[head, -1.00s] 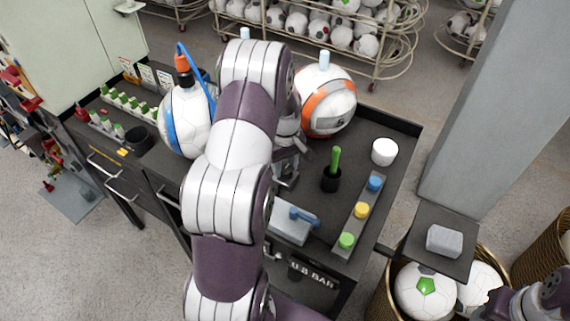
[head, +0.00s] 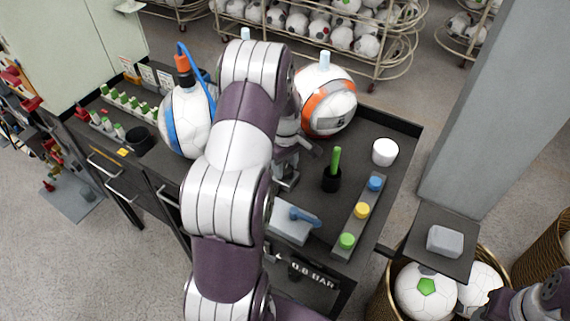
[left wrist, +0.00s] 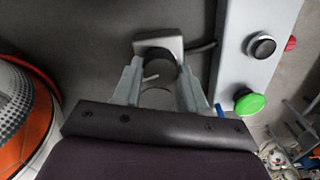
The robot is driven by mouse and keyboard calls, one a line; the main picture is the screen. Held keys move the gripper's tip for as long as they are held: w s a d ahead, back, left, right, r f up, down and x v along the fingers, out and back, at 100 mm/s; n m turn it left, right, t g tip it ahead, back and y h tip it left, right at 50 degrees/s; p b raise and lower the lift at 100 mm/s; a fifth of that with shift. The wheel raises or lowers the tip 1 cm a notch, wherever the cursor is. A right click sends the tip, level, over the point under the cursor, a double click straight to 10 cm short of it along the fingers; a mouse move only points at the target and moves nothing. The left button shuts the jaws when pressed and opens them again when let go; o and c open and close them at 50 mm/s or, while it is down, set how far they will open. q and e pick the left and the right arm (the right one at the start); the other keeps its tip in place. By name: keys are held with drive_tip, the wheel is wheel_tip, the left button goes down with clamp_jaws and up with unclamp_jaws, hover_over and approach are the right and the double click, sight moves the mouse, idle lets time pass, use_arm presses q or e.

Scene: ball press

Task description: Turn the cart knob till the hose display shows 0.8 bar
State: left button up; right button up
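The display on the cart's front (head: 313,275) appears to read 0.8 BAR; its small digits are blurred and my arm stands close beside it. My left gripper (head: 287,180) is low over the cart top, mostly behind my own forearm. In the left wrist view its two fingers (left wrist: 160,88) stand apart on either side of a dark round part, which looks like the knob (left wrist: 162,62), by a grey square block. I cannot tell whether the fingers press on it. The knob is hidden in the head view. The blue hose (head: 203,75) runs to a white and blue ball (head: 186,122).
An orange and white ball (head: 328,103), a black cup with a green handle (head: 332,178), a white pot (head: 384,152) and a strip with coloured caps (head: 361,210) stand on the cart. A green button (left wrist: 249,103) is right of the fingers. My right arm is at bottom right.

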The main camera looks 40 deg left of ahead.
sight(286, 169)
use_arm(q)
drive_tip(key=o, duration=0.4)
drive_tip(key=shift+d, duration=0.1)
drive_tip(key=shift+r, duration=0.2)
wheel_tip(286, 169, up, 12)
drive_tip(key=shift+r, duration=0.2)
